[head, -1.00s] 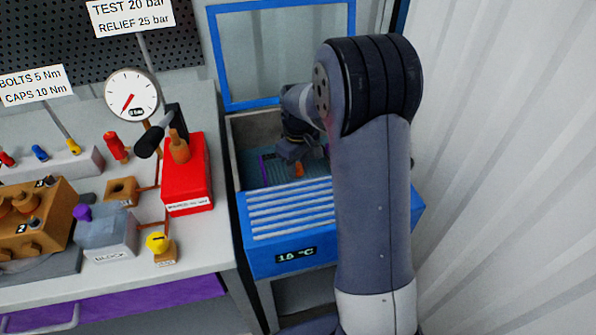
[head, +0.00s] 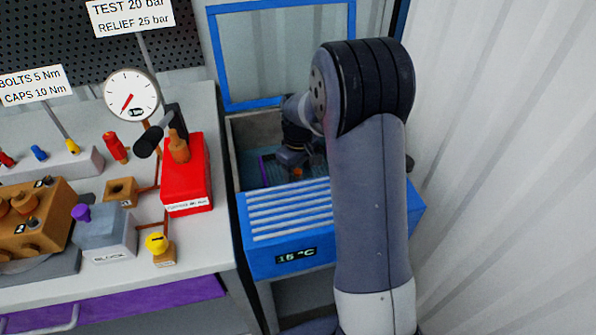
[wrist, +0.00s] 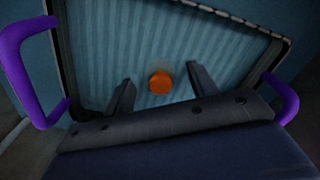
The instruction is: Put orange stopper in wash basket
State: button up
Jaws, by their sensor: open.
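The orange stopper (wrist: 161,82) shows in the wrist view as an orange disc with a paler body behind it, against the ribbed blue floor of the wash basket (wrist: 90,45). I cannot tell exactly how it rests there. The basket has purple handles and a dark rim. My gripper (wrist: 162,86) is open, with one finger on each side of the stopper and visible gaps to both. In the head view my gripper (head: 292,160) is down inside the blue washer, and the stopper (head: 297,173) is a small orange spot below it. The basket is mostly hidden there.
The blue washer (head: 290,262) has its framed lid (head: 283,105) raised and a slatted front panel. The bench at left holds a red box (head: 187,185), a gauge (head: 131,95), a grey block (head: 107,237) and a brown pump body (head: 35,215). A ribbed wall (head: 500,150) stands at right.

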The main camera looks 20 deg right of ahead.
aim_at(298, 171)
notch_tip(298, 171, up, 12)
jog(key=p, duration=0.1)
dwell(0.4)
jog(key=shift+r, duration=0.1)
